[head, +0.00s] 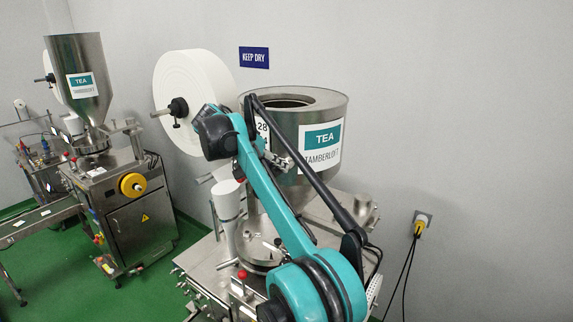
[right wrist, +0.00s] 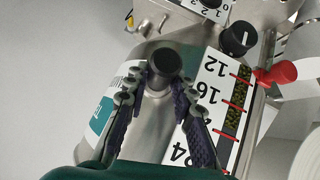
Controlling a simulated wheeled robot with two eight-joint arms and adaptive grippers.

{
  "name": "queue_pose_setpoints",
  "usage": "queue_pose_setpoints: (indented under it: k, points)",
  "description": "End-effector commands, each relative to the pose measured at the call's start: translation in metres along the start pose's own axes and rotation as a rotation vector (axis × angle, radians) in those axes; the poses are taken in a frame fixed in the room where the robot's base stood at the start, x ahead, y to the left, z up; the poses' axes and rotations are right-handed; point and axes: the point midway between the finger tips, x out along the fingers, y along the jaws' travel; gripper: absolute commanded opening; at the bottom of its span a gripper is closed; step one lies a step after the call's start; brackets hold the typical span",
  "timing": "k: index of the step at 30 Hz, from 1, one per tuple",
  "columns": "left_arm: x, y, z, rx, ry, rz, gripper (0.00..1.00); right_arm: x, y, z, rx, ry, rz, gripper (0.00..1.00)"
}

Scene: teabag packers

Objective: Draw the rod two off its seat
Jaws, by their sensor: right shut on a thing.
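My right gripper (head: 285,160) is in front of the steel tea hopper (head: 335,100) in the head view, partly hidden by my teal arm. In the right wrist view my right gripper (right wrist: 165,75) has its two purple-padded fingers closed at the tips on a short dark round-ended rod (right wrist: 166,62). The rod stands out against the hopper's steel wall. I cannot make out its seat or whether it still touches it. The rod does not show clearly in the head view. My left gripper is not in view.
A numbered scale (right wrist: 215,95), a black knob (right wrist: 238,38) and a red knob (right wrist: 281,72) are close by the rod. A white paper roll (head: 195,85) stands behind my arm. A second tea packer (head: 85,80) is at the left. Free wall lies at the right.

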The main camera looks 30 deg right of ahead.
Motion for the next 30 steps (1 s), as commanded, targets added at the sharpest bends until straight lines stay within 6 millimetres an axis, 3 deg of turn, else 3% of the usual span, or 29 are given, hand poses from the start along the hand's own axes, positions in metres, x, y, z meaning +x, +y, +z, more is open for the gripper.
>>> queue_pose_setpoints:
  k: [10,30]
  points:
    - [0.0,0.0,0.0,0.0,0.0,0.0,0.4,-0.002,0.0,0.002,-0.001,0.0,0.0,0.0]
    - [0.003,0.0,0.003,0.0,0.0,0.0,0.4,-0.026,-0.001,0.027,-0.001,-0.001,-0.001,0.0]
